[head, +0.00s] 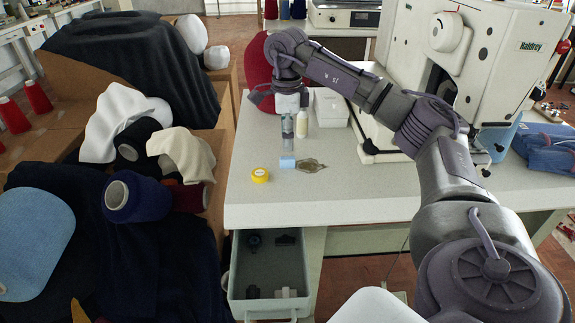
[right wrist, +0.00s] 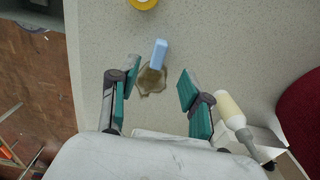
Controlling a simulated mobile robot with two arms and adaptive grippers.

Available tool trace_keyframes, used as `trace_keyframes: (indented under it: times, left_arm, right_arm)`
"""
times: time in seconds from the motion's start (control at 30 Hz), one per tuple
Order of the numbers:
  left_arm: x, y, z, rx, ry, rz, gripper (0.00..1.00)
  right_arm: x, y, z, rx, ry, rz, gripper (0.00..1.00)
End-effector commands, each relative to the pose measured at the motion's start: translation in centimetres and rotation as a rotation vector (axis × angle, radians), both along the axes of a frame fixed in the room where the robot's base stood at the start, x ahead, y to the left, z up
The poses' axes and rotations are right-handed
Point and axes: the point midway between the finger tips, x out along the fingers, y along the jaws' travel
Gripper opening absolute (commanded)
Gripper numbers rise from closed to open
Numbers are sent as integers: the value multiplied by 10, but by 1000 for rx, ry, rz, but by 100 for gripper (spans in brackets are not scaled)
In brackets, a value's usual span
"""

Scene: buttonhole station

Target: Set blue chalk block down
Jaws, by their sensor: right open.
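The blue chalk block (head: 287,161) sits on the pale table top, near its front edge. It also shows in the right wrist view (right wrist: 159,52), against the edge of a flat brown leaf-shaped piece (right wrist: 152,81); I cannot tell whether it rests partly on that piece. My right gripper (head: 288,138) is above and just behind the block in the head view. In the right wrist view its teal fingers (right wrist: 158,84) are spread wide with nothing between them, and the block is apart from both. My left gripper is not in view.
A yellow roll (head: 260,175) lies left of the block. A white bottle (head: 302,124) and white box (head: 331,108) stand behind, near the sewing machine (head: 500,60). An open drawer (head: 268,272) juts out below the table. The front right table top is clear.

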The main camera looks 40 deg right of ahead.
Motion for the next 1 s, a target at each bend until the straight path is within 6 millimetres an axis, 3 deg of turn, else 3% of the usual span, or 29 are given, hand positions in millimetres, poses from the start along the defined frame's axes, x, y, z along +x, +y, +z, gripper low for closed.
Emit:
trace_keyframes:
  times: [0.17,0.5,0.77,1.0]
  left_arm:
    - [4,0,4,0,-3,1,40]
    - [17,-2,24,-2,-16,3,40]
    - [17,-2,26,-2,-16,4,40]
    - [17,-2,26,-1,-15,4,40]
  right_arm:
    - [-1,0,-12,0,0,0,48]
    - [-2,0,-57,0,0,2,48]
    - [-2,0,-59,0,-1,2,48]
    - [-2,0,-59,1,-2,2,10]
